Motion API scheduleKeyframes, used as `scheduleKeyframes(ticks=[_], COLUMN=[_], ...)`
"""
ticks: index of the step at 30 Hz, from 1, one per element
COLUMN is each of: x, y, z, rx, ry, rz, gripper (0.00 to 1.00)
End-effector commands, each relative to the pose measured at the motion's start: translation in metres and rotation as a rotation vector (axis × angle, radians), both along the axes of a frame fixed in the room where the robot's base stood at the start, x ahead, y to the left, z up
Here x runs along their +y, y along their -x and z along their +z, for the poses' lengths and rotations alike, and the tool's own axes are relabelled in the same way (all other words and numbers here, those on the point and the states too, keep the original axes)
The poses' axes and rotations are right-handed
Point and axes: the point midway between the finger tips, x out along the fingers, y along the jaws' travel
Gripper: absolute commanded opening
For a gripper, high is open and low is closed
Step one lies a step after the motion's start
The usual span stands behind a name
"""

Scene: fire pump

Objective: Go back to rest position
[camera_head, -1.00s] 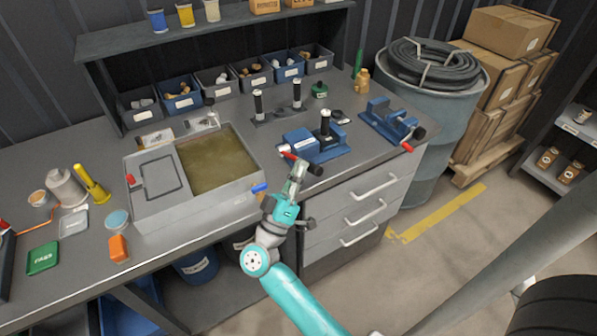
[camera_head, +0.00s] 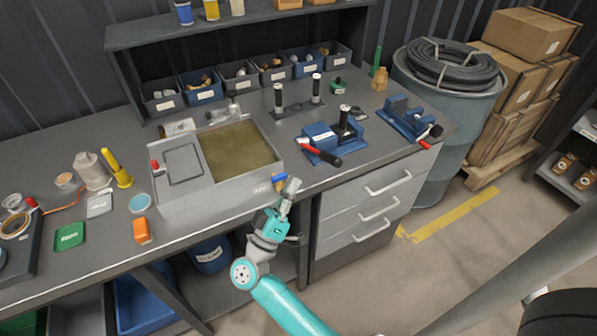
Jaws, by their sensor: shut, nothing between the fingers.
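My gripper (camera_head: 290,188) is at the end of my teal and grey arm, near the front edge of the workbench (camera_head: 330,182). It is shut and holds nothing.
A second blue vise (camera_head: 408,117) stands at the bench's right end. A grey drawer unit (camera_head: 370,205) is below the bench top. A barrel with a coiled hose (camera_head: 447,110) stands at the right. The floor (camera_head: 400,285) in front of the drawers is clear.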

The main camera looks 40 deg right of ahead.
Motion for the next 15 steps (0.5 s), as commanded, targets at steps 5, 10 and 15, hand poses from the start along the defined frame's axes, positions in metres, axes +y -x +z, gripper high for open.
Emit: scheduleKeyframes(ticks=[5,10,15], x=[0.005,0.005,0.008], y=[0.001,0.001,0.015], z=[-0.004,-0.004,-0.01], rx=[0.0,0.0,-0.015], ry=[0.0,0.001,0.029], rz=[0.0,0.003,0.087], gripper=[0.0,0.0,0.0])
